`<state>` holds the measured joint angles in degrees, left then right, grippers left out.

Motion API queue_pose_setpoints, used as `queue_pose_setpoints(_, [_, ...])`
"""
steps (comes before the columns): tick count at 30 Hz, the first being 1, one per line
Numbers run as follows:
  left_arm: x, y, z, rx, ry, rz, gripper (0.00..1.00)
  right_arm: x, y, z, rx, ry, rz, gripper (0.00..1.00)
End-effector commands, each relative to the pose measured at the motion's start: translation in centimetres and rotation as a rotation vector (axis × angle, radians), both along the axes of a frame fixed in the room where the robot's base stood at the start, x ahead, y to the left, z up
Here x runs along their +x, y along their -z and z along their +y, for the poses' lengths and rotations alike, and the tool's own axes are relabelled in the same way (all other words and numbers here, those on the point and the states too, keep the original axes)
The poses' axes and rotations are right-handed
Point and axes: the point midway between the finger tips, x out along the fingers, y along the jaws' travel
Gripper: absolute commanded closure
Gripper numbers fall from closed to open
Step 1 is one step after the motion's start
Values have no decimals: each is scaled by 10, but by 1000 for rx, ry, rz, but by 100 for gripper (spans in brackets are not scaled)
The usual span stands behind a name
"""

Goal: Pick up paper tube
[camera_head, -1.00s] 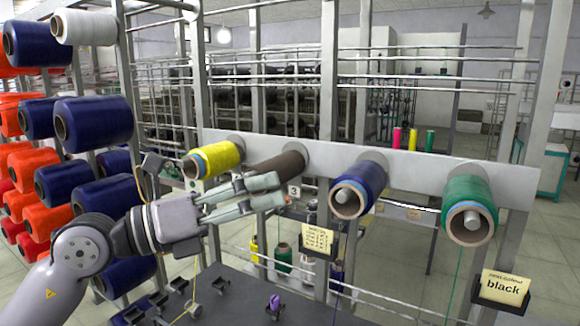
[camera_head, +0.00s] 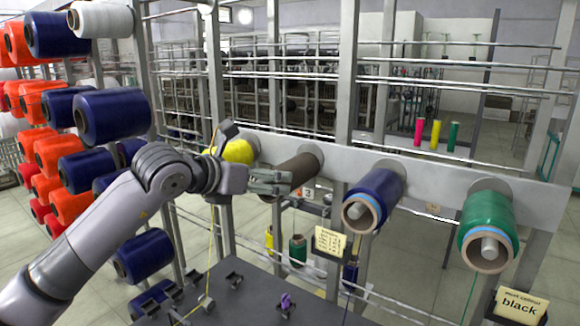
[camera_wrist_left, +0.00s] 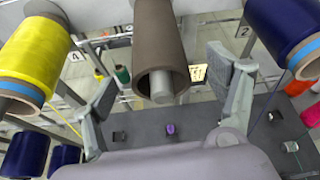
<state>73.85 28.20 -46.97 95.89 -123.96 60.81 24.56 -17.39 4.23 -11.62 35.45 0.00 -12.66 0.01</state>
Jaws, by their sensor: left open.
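The brown paper tube (camera_head: 294,174) sits on a spindle of the grey rail, between the yellow and blue bobbins. In the left wrist view the bare brown tube (camera_wrist_left: 161,42) points its open end at me, with the spindle tip showing inside. My left gripper (camera_head: 268,182) is level with the tube's near end. In the left wrist view its fingers (camera_wrist_left: 166,92) are spread apart, one on each side of the tube's end, with gaps visible on both sides. The right gripper is in neither view.
A yellow bobbin (camera_wrist_left: 34,57) is close to the left finger, and a blue bobbin (camera_head: 373,199) hangs to the right. A green bobbin (camera_head: 487,222) is farther right. Below are a dark table (camera_head: 250,290) and a yellow sign (camera_head: 330,242). A rack of orange and blue spools stands left.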

Motion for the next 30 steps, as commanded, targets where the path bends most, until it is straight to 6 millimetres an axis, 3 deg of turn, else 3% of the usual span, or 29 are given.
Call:
queue_pose_setpoints(6, [11, 5, -8, 0, 1, 2, 20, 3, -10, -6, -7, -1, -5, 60])
queue_pose_setpoints(15, [39, 18, -29, -1, 0, 3, 20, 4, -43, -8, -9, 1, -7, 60])
queue_pose_setpoints(26, [47, 26, -35, 0, 1, 0, 20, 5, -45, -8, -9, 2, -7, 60])
queue_pose_setpoints(30, [47, 26, -34, 0, 1, 0, 30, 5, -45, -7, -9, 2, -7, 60])
